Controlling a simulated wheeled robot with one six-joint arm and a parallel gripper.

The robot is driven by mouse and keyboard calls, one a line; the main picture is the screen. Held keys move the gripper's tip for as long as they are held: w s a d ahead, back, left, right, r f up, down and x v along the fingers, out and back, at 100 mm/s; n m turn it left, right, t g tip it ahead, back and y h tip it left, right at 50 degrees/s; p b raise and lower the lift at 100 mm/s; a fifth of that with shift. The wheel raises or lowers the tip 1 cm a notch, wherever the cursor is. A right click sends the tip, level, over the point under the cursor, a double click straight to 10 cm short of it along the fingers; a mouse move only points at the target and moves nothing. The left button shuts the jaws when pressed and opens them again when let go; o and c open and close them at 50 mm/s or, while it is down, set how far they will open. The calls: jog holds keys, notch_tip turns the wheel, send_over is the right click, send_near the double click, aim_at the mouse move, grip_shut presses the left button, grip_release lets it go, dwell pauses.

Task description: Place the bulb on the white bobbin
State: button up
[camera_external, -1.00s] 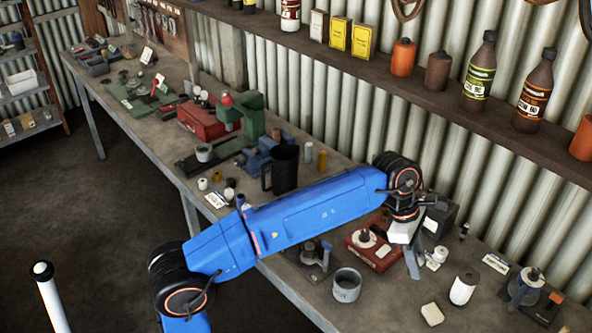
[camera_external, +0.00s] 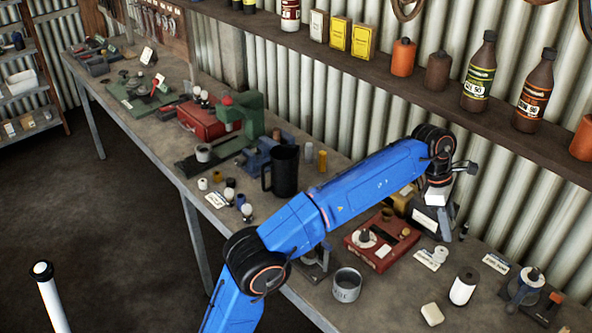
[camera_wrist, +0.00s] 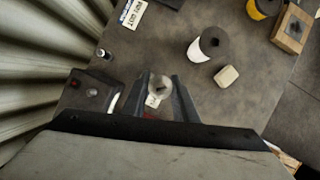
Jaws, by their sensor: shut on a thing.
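My gripper (camera_wrist: 160,95) is shut on a pale, rounded, see-through thing that looks like the bulb (camera_wrist: 160,84), held between the fingertips in the wrist view. In the external view my gripper (camera_external: 438,207) is above the back of the bench, in front of a dark box, and the bulb cannot be made out there. A small white spool (camera_external: 440,254), which looks like the white bobbin, stands on the bench beside a label card (camera_external: 429,261), below my gripper in the picture. In the wrist view the held bulb covers the area near that card (camera_wrist: 153,101), so the bobbin is not clear.
A white roll (camera_external: 463,287) and a pale block (camera_external: 432,314) stand to the front right. A dark box (camera_external: 432,222) and a red box (camera_external: 376,245) are close by. The corrugated wall and bottle shelf (camera_external: 400,72) rise behind. More bulbs (camera_external: 246,210) stand further left.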

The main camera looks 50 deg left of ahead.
jog(key=shift+w+f, duration=0.3)
jog(key=shift+f, duration=0.75)
jog(key=shift+w+f, duration=0.25)
jog(key=shift+f, duration=0.75)
jog(key=shift+w+f, duration=0.3)
jog(key=shift+f, duration=0.75)
jog(key=shift+w+a+f, duration=0.1)
jog(key=shift+w+f, duration=0.15)
jog(key=shift+f, duration=0.15)
jog(key=shift+f, duration=0.1)
jog(key=o, duration=1.1)
jog(key=shift+c, duration=0.2)
jog(key=v, duration=0.7)
jog(key=shift+r, duration=0.35)
jog(key=shift+s+a, duration=0.1)
jog(key=shift+a, duration=0.1)
